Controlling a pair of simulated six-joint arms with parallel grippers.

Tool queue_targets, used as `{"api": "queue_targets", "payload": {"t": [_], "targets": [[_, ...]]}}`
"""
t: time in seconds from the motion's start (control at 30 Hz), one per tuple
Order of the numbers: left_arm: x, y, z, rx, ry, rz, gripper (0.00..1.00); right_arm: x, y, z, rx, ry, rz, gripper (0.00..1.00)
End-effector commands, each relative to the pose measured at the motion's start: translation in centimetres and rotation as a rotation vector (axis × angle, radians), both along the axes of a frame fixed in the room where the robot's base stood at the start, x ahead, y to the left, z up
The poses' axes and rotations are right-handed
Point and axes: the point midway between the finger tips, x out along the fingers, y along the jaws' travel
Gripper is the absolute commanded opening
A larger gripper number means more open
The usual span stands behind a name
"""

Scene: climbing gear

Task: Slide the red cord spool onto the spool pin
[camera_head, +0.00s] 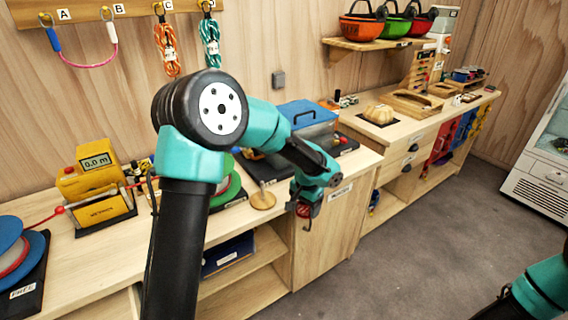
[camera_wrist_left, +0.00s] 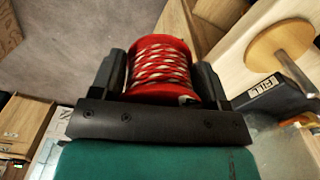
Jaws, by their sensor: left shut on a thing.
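My left gripper (camera_head: 306,203) is shut on the red cord spool (camera_head: 304,211), in front of the bench and to the right of the spool pin. In the left wrist view, the red spool (camera_wrist_left: 160,68), wound with red and white cord, sits between the two dark fingers (camera_wrist_left: 162,82). The spool pin (camera_wrist_left: 297,75) is a bare peg on a round wooden disc (camera_wrist_left: 262,48), beside a black base marked FILL (camera_wrist_left: 265,88). In the head view the wooden disc (camera_head: 263,202) stands near the bench's front edge. The spool is apart from the pin. My right gripper is out of view.
A yellow meter (camera_head: 95,165) and a blue spool (camera_head: 15,255) stand on the left of the bench. A green spool (camera_head: 228,185) is partly behind my arm. A blue-lidded box (camera_head: 303,113) stands behind the pin. Open floor (camera_head: 420,240) lies in front of the bench.

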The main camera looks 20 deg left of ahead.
Motion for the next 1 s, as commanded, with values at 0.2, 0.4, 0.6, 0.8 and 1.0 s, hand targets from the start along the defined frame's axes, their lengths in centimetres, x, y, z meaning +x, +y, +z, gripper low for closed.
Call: {"api": "queue_targets", "payload": {"t": [0.2, 0.4, 0.6, 0.8, 1.0], "targets": [[0.0, 0.0, 0.0, 0.000, 0.000, 0.000, 0.43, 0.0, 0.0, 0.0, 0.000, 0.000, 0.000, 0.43], [0.0, 0.0, 0.0, 0.000, 0.000, 0.002, 0.43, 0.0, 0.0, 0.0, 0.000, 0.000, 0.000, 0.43], [0.6, 1.1, 0.5, 0.001, -0.003, 0.106, 0.43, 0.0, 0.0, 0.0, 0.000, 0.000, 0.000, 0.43], [2.1, 4.4, 1.9, 0.003, -0.005, 0.427, 0.43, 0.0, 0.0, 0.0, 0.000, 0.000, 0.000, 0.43], [3.5, 9.0, 3.9, 0.002, -0.007, 0.858, 0.43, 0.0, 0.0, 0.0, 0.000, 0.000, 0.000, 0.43]]}}
